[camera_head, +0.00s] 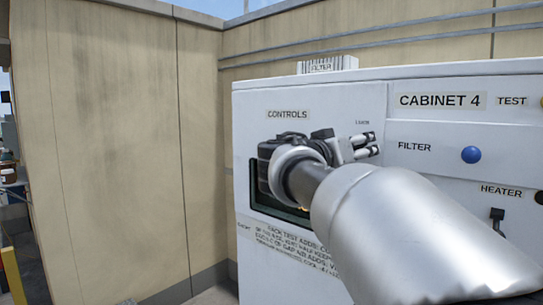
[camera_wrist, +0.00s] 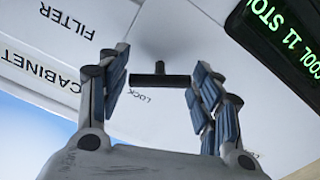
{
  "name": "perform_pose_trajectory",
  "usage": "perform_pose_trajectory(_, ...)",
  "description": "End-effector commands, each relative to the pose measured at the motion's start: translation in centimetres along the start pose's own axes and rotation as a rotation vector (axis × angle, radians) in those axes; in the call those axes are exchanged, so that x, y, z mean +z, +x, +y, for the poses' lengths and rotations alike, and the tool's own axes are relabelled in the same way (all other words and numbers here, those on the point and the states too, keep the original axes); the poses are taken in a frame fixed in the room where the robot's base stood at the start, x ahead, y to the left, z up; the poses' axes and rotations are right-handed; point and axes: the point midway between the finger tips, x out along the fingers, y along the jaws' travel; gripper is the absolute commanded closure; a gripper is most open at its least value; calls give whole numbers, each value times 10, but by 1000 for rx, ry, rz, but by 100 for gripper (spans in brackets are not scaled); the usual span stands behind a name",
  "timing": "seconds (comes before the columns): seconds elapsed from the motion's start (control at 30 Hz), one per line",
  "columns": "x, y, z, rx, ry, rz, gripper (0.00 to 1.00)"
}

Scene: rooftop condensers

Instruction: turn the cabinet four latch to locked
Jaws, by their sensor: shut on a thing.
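Cabinet 4 (camera_head: 420,135) is a white cabinet with its name on a label at the upper right of its front. Its latch (camera_wrist: 160,80) shows in the wrist view as a small black T-shaped handle, its bar lying level across the picture. A LOCK label (camera_wrist: 140,97) is printed on the panel beside it. My gripper (camera_wrist: 161,64) is shut on the latch, with one blue-padded finger at each end of the bar. In the head view my gripper (camera_head: 370,145) is at the cabinet front, below a tiny label, and the latch is hidden behind it.
A dark display (camera_wrist: 285,35) with green text is close by. A blue FILTER knob (camera_head: 471,154) and a black HEATER switch (camera_head: 497,214) are to the right. A printed notice (camera_head: 285,240) is below the display. A beige wall (camera_head: 110,140) stands at the left.

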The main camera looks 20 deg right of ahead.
Motion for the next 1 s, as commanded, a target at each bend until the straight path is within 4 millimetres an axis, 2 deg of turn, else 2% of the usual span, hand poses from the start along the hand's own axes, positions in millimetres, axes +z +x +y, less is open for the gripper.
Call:
perform_pose_trajectory(0.7,-2,0,1,2,-675,0,65)
perform_pose_trajectory(1.0,-3,0,1,3,-905,1,65)
